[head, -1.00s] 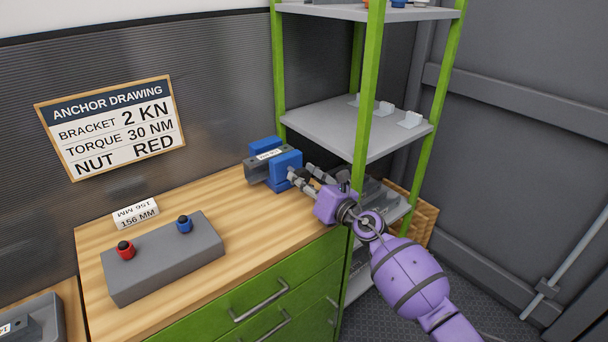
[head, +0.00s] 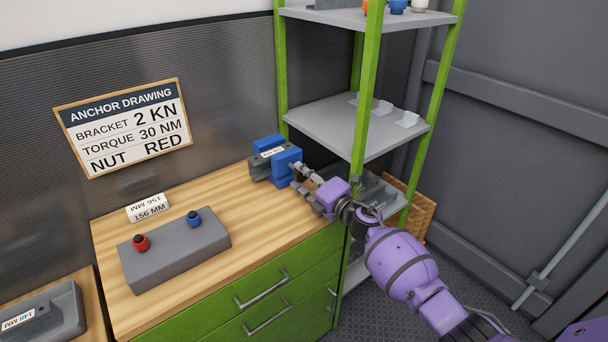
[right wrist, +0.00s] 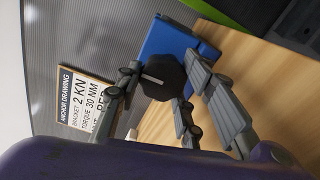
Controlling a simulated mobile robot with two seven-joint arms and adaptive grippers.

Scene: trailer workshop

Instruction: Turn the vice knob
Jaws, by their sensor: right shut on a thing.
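The blue and grey vice (head: 276,163) stands at the back right of the wooden workbench, with a white label on top. Its blue jaw (right wrist: 181,48) fills the upper middle of the right wrist view. The dark, many-sided vice knob (right wrist: 163,78) is on the face of this jaw and has a light line across it. My right gripper (head: 300,172) is at the vice's near right side. In the right wrist view its fingers (right wrist: 160,85) are on both sides of the knob and shut on it. My left gripper is not in view.
A grey block (head: 175,255) with a red and a blue nut sits on the bench, by a 156 MM label (head: 149,209). A green-posted shelf (head: 350,128) stands close right of the vice. A sign (head: 125,128) is on the wall.

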